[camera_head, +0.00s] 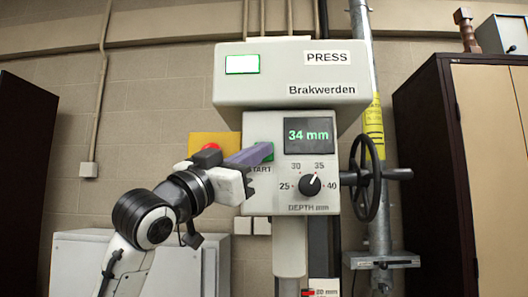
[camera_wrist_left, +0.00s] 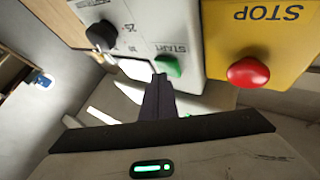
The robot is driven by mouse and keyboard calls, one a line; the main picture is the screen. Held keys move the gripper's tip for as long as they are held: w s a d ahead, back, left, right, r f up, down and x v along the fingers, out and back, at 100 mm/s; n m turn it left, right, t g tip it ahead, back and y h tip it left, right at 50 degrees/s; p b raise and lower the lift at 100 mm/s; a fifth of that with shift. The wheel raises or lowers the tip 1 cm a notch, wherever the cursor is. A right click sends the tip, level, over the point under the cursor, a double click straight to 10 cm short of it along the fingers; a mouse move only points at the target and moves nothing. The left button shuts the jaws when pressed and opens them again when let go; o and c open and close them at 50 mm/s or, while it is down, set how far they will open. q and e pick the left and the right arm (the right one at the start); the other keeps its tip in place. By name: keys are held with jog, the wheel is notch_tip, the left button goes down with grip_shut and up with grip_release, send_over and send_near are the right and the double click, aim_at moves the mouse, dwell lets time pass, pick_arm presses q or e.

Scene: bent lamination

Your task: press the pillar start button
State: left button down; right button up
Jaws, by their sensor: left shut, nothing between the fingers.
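The green START button (camera_head: 267,152) sits on the front of the grey press pillar, left of the display, and is partly hidden by my gripper. It also shows in the left wrist view (camera_wrist_left: 168,66), under the word START. My left gripper (camera_head: 262,152) is shut, with its purple-grey fingers together and empty. Its fingertips (camera_wrist_left: 159,80) are right at the button's edge; I cannot tell whether they touch it. My right gripper is in neither view.
A red STOP button (camera_wrist_left: 248,72) on a yellow plate (camera_wrist_left: 285,45) is close beside START. The display (camera_head: 308,136) reads 34 mm, above a depth knob (camera_head: 310,185). A black handwheel (camera_head: 375,178) stands at the right, beside a dark cabinet (camera_head: 430,170).

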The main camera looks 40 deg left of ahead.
pick_arm(q)
jog(key=shift+s+d, duration=0.25)
jog(key=shift+s, duration=0.15)
jog(key=s+d, duration=0.1)
jog(key=s, duration=0.2)
jog(key=s+d, duration=0.1)
jog(key=shift+s+d, duration=0.15)
jog(key=shift+d, duration=0.15)
dwell(0.7)
